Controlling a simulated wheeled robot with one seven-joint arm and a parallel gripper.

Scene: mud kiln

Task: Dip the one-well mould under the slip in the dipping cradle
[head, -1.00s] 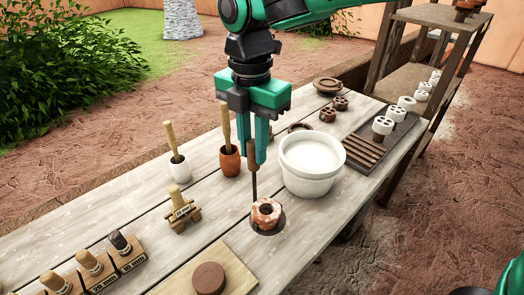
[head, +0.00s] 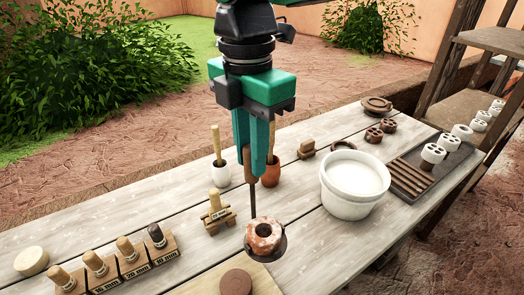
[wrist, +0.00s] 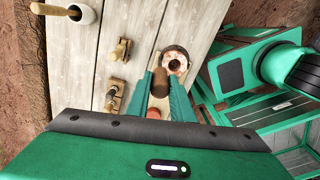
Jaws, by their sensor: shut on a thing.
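My gripper (head: 256,172) is shut on the brown handle (head: 248,160) of the dipping cradle; its thin dark rod (head: 253,202) hangs down. The one-well mould (head: 265,231), reddish and mottled with one dark round hole, sits in the dark cradle ring (head: 281,247) at the rod's foot. It also shows in the wrist view (wrist: 176,54). Whether the ring touches the table cannot be told. The slip (head: 356,172) is a white surface in a wide white bucket (head: 346,207), to the right of the mould and apart from it.
Cups with wooden-handled tools (head: 220,174) stand behind the cradle, near a small wooden stand (head: 217,221). Labelled handled tools (head: 127,256) are at front left. A brown disc (head: 235,283) lies in front. A dark rack (head: 420,178) with white moulds is right of the bucket.

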